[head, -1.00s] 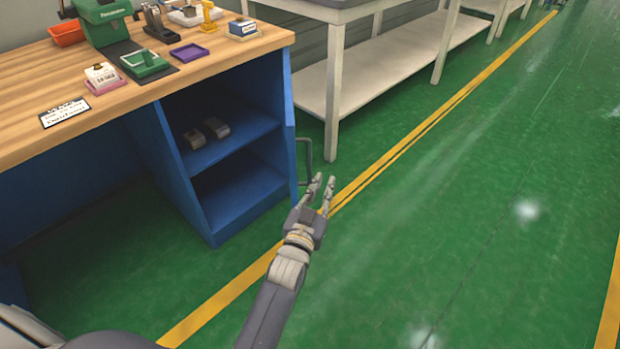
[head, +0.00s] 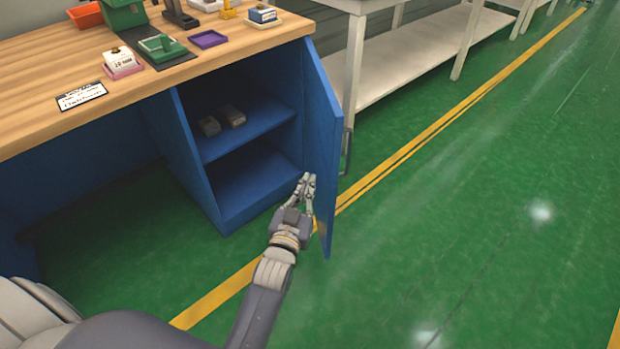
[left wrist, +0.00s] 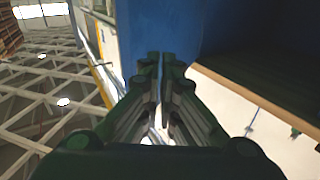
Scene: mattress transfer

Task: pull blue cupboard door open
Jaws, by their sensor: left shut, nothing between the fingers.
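The blue cupboard door (head: 322,130) stands open at the right side of the cupboard (head: 222,212), its inner face showing in the head view. Its grey handle (head: 346,155) sticks out on the far side. My left gripper (head: 308,178) is shut and empty, on the inner side of the door by its lower part. Whether the fingers touch the door is unclear. In the left wrist view, the shut fingers (left wrist: 160,62) point at a blue panel (left wrist: 160,22), likely the door. My right gripper is not in view.
The wooden worktop (head: 60,125) above the cupboard holds trays, a green box and small tools. Two small grey items (head: 220,120) lie on the upper cupboard shelf. A white table (head: 405,75) stands behind the door. Green floor (head: 450,230) is free at right.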

